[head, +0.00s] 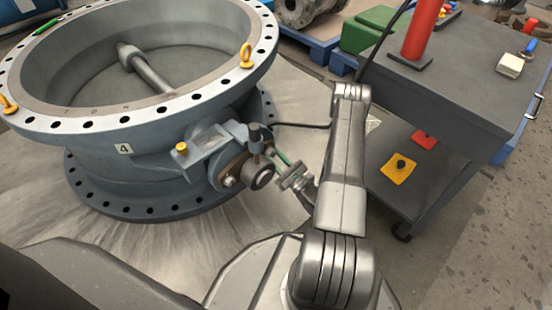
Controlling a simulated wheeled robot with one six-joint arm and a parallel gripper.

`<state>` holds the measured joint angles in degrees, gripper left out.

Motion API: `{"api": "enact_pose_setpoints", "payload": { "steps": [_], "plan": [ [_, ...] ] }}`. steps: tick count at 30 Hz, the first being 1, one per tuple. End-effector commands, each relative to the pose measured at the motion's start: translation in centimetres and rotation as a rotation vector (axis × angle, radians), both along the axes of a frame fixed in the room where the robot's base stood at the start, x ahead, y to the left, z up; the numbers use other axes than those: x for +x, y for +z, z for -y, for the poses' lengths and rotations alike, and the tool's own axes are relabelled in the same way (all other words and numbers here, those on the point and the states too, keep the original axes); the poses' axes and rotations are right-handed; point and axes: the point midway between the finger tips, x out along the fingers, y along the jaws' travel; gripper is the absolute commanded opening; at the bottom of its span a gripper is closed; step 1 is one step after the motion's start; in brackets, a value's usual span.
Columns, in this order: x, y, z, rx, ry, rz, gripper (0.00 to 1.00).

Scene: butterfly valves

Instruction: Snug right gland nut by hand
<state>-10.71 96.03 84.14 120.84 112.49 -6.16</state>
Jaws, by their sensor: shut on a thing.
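The right gland nut (270,152) is a small grey shape right of the dark upright post. My gripper (283,166) reaches in from the lower right, close to the right side of the gland.
A grey two-shelf cart (455,100) stands close on the right, with a red cylinder (421,28) on top and yellow and red pieces below. Yellow eyebolts (246,56) stick up from the valve's upper flange. A dark cable runs behind my arm.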

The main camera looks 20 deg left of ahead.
Motion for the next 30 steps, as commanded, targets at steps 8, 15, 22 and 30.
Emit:
{"api": "enact_pose_setpoints", "payload": {
  "steps": [8,15,22,30],
  "plan": [
    [-0.06,-0.05,0.01,-0.001,0.0,-0.001,0.49],
    [-0.18,-0.05,-0.03,-0.001,0.005,-0.002,0.49],
    [-0.1,-0.06,-0.02,-0.028,0.005,0.062,0.49],
    [0.18,0.02,0.08,-0.135,0.006,0.323,0.49]
  ]
}}
